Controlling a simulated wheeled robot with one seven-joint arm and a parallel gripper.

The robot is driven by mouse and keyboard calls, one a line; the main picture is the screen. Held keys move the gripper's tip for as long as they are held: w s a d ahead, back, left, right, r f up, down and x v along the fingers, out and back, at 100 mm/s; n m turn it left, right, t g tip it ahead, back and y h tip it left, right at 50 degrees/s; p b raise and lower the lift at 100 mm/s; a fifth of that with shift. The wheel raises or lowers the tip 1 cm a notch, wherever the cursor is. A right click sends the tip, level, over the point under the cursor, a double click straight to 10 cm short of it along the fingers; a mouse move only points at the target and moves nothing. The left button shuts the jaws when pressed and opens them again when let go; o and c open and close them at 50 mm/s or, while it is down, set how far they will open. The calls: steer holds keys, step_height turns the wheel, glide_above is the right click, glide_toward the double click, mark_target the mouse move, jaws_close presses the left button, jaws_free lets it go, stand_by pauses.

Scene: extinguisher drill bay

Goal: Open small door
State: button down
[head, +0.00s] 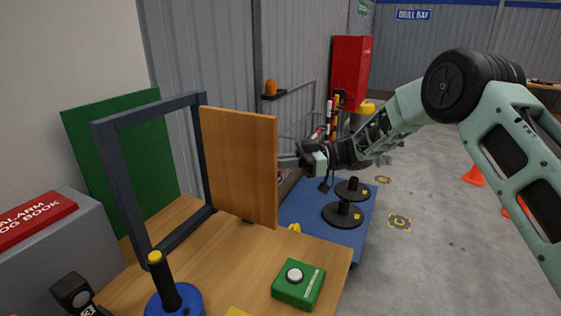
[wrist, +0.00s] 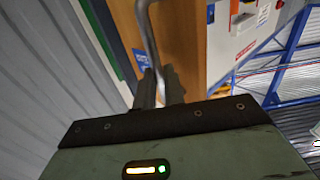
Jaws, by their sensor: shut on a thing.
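The small door is a wooden panel (head: 240,165) beside a dark upright frame (head: 118,180) on the wooden table. The panel stands swung out to the right of the frame's far post, and the frame's opening is clear. My gripper (head: 297,159) is at the panel's right edge, on its far side. In the wrist view, my gripper's dark fingers (wrist: 160,88) are shut on a bent metal handle (wrist: 150,35) next to the wooden door (wrist: 178,45). In the head view the handle is mostly hidden by the panel.
A green box with a white button (head: 299,284) and a blue base with a black post (head: 172,300) stand on the table. A blue surface (head: 300,205) with black round stands (head: 343,214) lies beyond. Orange cones (head: 474,175) are on the open floor at right.

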steer(key=shift+w+a+r, duration=0.25)
steer(key=shift+w+r, duration=0.05)
steer(key=shift+r, duration=0.05)
steer(key=c, duration=1.5)
jaws_free()
steer(key=shift+w+a+f, duration=0.15)
steer(key=shift+a, duration=0.05)
steer(key=shift+d, duration=0.1)
steer(key=shift+f, duration=0.1)
steer(key=d+b, duration=0.1)
steer(key=d, duration=0.4)
steer(key=w+d+b, duration=0.1)
steer(key=d, duration=0.5)
steer(key=d+b, duration=0.1)
steer(key=d, duration=0.5)
steer(key=shift+w+d+b, duration=0.2)
steer(key=shift+w+b, duration=0.15)
steer(key=shift+w, duration=0.05)
